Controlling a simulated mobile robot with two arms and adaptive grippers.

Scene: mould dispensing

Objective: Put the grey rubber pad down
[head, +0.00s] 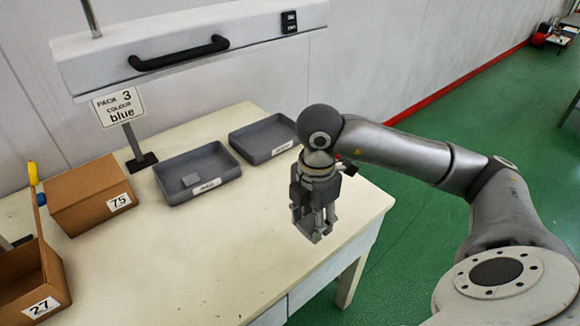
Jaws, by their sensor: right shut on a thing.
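My right gripper (314,226) points down above the right part of the table and is shut on a small dark grey piece, the grey rubber pad (308,231). The fingers hide part of the pad, and its full outline is hard to make out. The right grey tray (258,133) looks empty. Both trays have white labels too small to read. My left gripper is not in view.
Cardboard boxes marked 75 (88,200) and 27 (25,290) stand at the left. A sign (117,106) reads "pack 3 colour blue". A white beam with a black handle (178,54) hangs over the back. The table's (190,260) front and middle are clear.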

